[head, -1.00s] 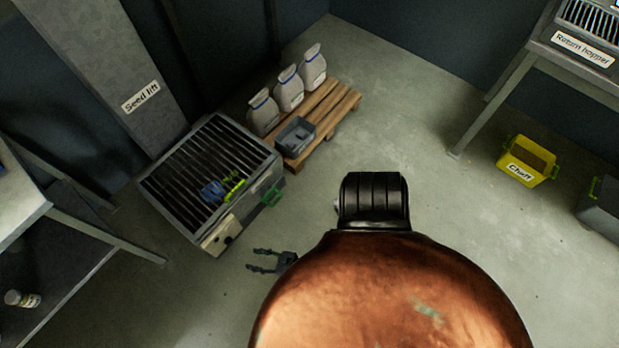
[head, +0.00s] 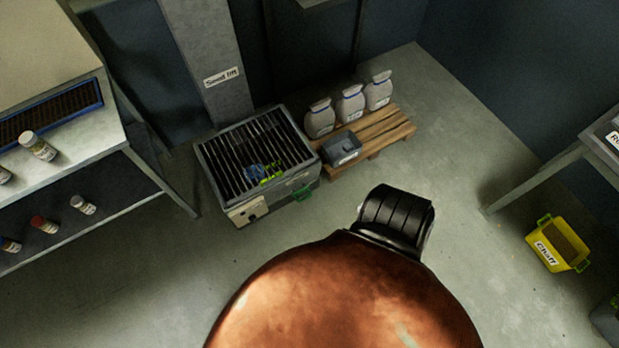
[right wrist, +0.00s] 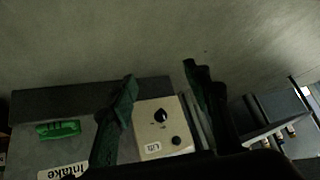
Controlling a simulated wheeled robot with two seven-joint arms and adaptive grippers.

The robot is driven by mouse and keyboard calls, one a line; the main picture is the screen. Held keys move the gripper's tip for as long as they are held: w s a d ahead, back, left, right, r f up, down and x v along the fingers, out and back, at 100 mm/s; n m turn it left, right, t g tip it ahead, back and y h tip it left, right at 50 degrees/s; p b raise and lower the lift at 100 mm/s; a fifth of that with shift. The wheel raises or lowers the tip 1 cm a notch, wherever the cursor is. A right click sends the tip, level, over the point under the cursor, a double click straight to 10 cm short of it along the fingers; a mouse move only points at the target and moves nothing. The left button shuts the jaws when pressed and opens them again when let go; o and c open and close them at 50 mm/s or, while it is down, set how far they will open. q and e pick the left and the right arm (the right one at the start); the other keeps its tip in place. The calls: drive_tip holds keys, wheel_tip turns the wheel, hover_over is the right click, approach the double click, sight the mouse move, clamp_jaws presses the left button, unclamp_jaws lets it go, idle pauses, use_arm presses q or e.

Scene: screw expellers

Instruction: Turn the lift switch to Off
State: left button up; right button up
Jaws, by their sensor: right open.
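The lift switch is a dark round knob (right wrist: 160,115) on a cream panel labelled Lift, seen in the right wrist view. A smaller black button sits beside it. In the head view, the cream panel (head: 246,211) is on the front of the grated intake box (head: 215,176); the knob's setting is too small to read. My right gripper (right wrist: 160,72) is open and empty in the right wrist view. Its fingers show on either side of the knob, with the left finger overlapping the panel's edge. I cannot tell the distance to the knob. My left gripper is not in view.
A green handle (head: 302,194) juts from the intake box. A grey bin (head: 342,148) and several sacks stand on a pallet (head: 393,127) behind it. Shelves with bottles (head: 38,146) are at left, a yellow Chaff bin (head: 557,243) at right. Floor between is clear.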

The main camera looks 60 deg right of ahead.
drive_tip(key=shift+s+d+g, duration=0.2)
drive_tip(key=shift+s+g, duration=0.1)
drive_tip(key=shift+s, duration=0.7)
